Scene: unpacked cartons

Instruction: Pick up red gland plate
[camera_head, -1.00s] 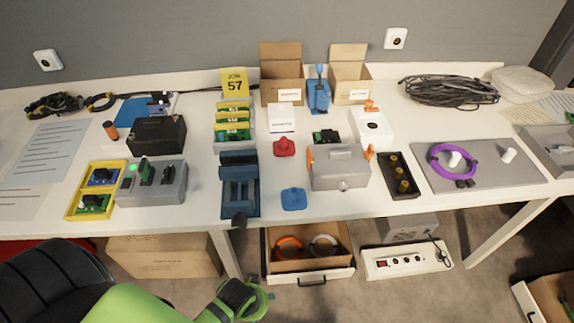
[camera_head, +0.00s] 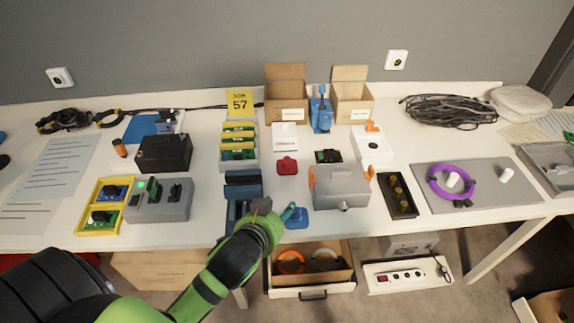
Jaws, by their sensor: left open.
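The red gland plate (camera_head: 287,166) lies on the white table, behind a blue plate of similar shape (camera_head: 297,218) and left of the grey enclosure with orange clips (camera_head: 342,187). My left gripper (camera_head: 290,212) is at the front of the table, its fingers over or beside the blue plate; I cannot tell whether they touch it. The gripper is open, and the red plate is farther back, apart from it. My left arm partly hides the dark blue vise-like fixture (camera_head: 243,190). My right gripper is not in view.
Two open cartons (camera_head: 286,94) (camera_head: 351,96) stand at the back. A white box (camera_head: 284,136) is behind the red plate, and a black tray (camera_head: 397,195) is right of the enclosure. An open drawer (camera_head: 311,290) is below the table's front edge.

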